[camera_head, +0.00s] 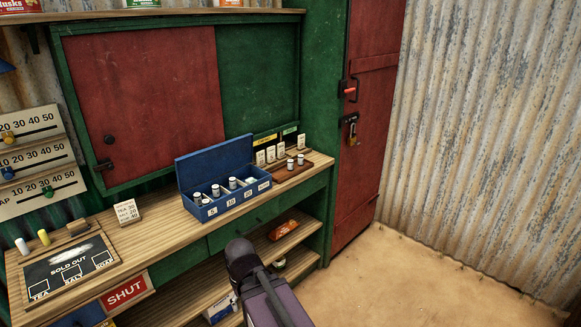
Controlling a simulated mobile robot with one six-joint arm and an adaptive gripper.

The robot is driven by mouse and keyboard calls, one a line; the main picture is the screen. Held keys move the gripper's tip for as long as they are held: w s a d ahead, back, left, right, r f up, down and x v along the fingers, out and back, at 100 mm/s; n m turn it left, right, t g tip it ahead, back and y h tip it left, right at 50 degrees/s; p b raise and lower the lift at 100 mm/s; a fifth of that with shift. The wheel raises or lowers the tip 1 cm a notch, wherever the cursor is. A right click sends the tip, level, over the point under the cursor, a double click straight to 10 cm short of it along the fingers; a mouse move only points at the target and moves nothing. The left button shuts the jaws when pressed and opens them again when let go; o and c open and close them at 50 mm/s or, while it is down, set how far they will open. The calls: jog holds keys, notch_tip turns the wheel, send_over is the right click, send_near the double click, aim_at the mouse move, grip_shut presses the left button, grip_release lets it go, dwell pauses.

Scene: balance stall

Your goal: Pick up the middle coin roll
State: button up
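An open blue cash box (232,205) stands on the wooden counter, its lid raised at the back. Small pale cylinders that look like coin rolls stand or lie in its compartments; one is near the middle (232,183), one on the left (197,198). The box front has white number labels. Two more small pale cylinders (290,164) stand on a reddish-brown wooden tray (292,173) to the right of the box. I cannot tell which cylinder is the middle roll. Part of my dark and purple arm shows at the bottom centre, below the counter; no gripper fingers are visible.
White cards (270,154) stand behind the tray. A small price card (126,211) and a sold-out board (70,268) are on the counter's left. Lower shelves (190,300) hold packets. A red door (370,130) is to the right, with open sandy floor (420,280) in front.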

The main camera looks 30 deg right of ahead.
notch_tip(320, 180, up, 5)
jog(key=p, duration=0.5)
jog(key=shift+c, duration=1.2)
jog(key=shift+s, duration=0.15)
